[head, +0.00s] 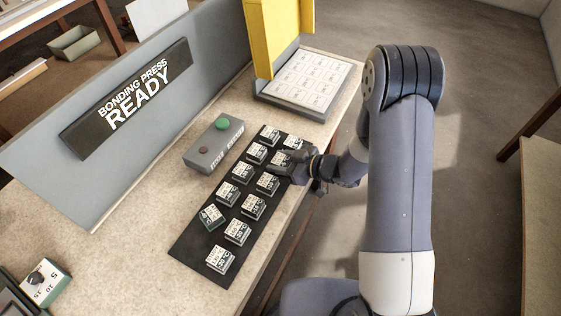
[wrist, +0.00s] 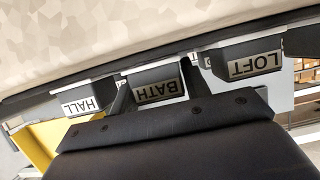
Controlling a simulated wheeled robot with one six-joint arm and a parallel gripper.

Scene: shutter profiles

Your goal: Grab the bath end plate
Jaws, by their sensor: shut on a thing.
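The bath end plate (wrist: 161,90) shows in the wrist view as a dark block with a pale BATH label, upside down. It sits between the two fingers of my gripper (wrist: 158,82), which are shut on it. In the head view my gripper (head: 284,166) is low over the right column of the black mat (head: 192,246) and largely hides the plate there. I cannot tell whether the plate is clear of the mat.
The hall end plate (wrist: 83,102) and the loft end plate (wrist: 250,62) flank it closely. Several similar plates stand on the mat. A button box (head: 214,146) is to the left. A yellow press (head: 272,35) with a label-covered bed (head: 305,80) stands behind.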

